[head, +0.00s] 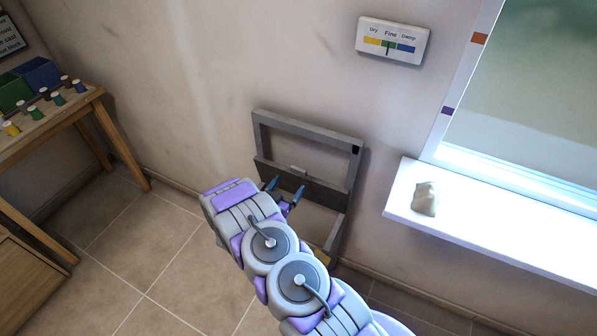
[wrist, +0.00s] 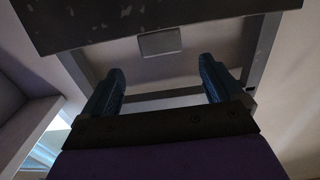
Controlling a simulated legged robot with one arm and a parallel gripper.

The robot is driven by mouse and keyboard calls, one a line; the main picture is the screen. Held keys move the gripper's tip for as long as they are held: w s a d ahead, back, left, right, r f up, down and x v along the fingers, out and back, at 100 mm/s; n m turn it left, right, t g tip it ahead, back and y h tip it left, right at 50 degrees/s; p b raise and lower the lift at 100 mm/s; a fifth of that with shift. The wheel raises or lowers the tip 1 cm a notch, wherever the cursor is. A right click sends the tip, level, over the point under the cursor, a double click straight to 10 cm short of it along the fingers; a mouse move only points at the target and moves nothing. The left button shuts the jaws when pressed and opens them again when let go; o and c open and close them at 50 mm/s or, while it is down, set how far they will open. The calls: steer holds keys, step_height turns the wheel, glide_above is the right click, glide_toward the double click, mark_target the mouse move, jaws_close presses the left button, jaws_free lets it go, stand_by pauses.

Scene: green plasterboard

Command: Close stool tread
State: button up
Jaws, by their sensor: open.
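A grey stool frame (head: 308,131) stands against the wall in the middle of the head view. Its dark tread (head: 322,192) spans the frame about halfway down, with a small pale tab (head: 299,169) at its upper edge. The tread's exact tilt is hard to tell. My gripper (head: 285,188) is in front of the tread, open and empty. In the wrist view, the dark tread (wrist: 150,22) crosses the top and the pale tab (wrist: 160,43) lies just beyond my open blue fingers (wrist: 162,78). My arm hides the lower left of the stool.
A white windowsill (head: 490,228) with a small beige lump (head: 425,199) juts out at right. A wooden table (head: 85,107) with bins and spools stands at left. A gauge sign (head: 393,41) hangs above the stool. The tiled floor (head: 150,250) at left is clear.

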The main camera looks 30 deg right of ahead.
mark_target(297, 171)
steer(key=b+x, duration=0.1)
steer(key=x, duration=0.8)
steer(key=shift+w+b, duration=0.1)
steer(key=shift+b, duration=0.3)
steer(key=shift+c, duration=0.3)
steer(key=shift+a, duration=0.1)
steer(key=c, duration=1.4)
